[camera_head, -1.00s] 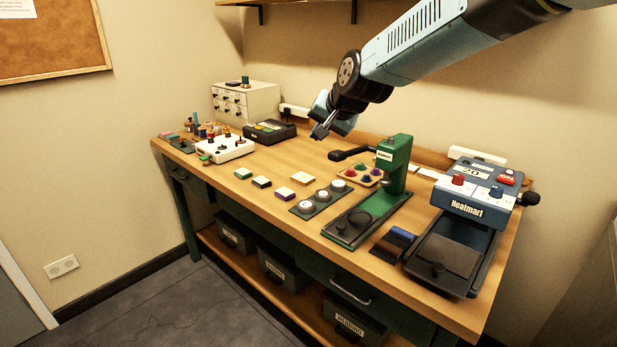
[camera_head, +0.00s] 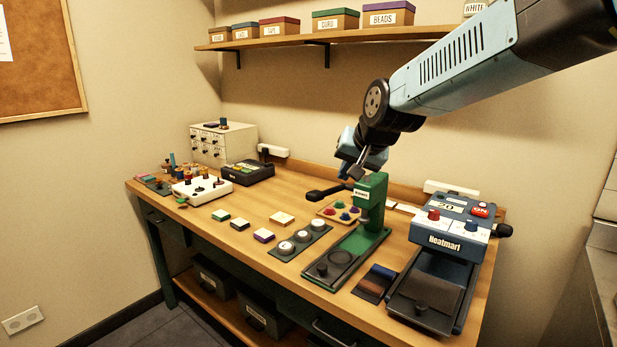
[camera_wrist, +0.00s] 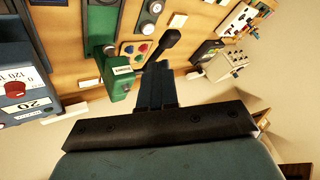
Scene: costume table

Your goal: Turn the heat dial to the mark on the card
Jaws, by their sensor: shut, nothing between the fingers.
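The blue-and-white Heatmart press (camera_head: 457,240) stands at the right end of the table. A red knob (camera_head: 433,214) and a blue knob (camera_head: 470,226) sit on its top panel, with a display reading 20 (camera_head: 445,205). In the wrist view the red knob (camera_wrist: 14,88) is at the left edge beside printed numbers including 120. Its pointer setting is too small to read. My gripper (camera_head: 357,171) is shut and empty, above the table by the green press's head, left of the Heatmart press. Its fingers (camera_wrist: 157,72) point toward the table. I cannot make out the marked card.
The green hand press (camera_head: 370,205) with its black lever (camera_head: 325,192) stands close below my gripper. A red ON button (camera_head: 481,210) is on the Heatmart panel. A shelf of boxes (camera_head: 318,34) hangs above.

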